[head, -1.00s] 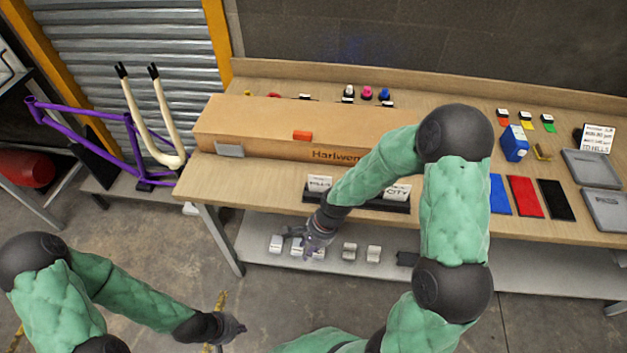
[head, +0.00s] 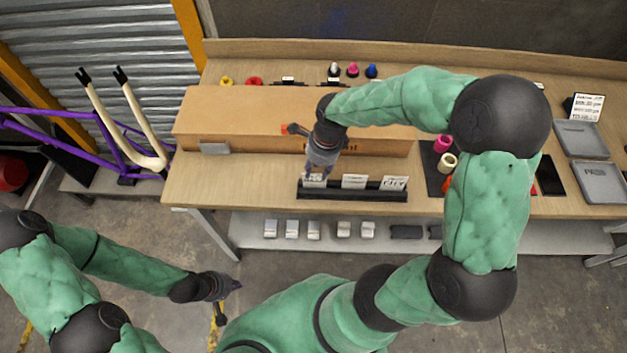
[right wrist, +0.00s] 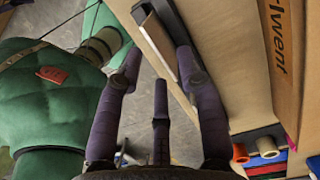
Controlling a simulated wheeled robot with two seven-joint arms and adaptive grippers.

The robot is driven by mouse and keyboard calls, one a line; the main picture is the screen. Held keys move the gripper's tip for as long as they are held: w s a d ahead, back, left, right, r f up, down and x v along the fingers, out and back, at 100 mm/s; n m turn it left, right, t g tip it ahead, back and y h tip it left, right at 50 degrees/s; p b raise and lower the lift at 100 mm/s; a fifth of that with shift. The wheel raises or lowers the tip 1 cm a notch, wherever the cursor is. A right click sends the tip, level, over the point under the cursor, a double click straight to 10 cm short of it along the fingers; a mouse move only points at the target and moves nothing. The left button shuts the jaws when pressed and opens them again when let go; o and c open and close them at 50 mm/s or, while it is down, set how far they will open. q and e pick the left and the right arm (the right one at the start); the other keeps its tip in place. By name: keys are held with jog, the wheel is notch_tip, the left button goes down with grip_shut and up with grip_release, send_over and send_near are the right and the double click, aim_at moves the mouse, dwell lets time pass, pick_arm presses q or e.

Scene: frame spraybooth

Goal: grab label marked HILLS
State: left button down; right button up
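A black label rack (head: 350,196) stands near the table's front edge with three white labels in it: a left label (head: 315,181), a middle label (head: 354,181) and a right label (head: 394,183). Their print is too small to read surely now; the left one looked like HILLS earlier. My right gripper (head: 318,170) is just above and behind the left label and partly covers it. In the right wrist view its fingers (right wrist: 158,65) are spread, with the rack and a label edge (right wrist: 146,14) beyond the tips. My left gripper (head: 226,287) hangs low over the floor; its fingers are unclear.
A long cardboard box (head: 240,115) lies just behind the rack. Spools (head: 447,160) and a black pad (head: 550,176) lie to the right, with grey trays (head: 583,140) beyond. Several small blocks (head: 292,229) sit on the lower shelf (head: 380,245).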

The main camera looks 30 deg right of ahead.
aim_at(313, 180)
jog(key=shift+w+f, duration=0.15)
jog(key=shift+f, duration=0.35)
jog(key=f, duration=0.1)
jog(key=f+b, duration=0.1)
jog(key=f, duration=0.1)
jog(key=a+f, duration=0.1)
jog(key=f, duration=0.1)
jog(key=shift+w+f, duration=0.15)
grip_shut()
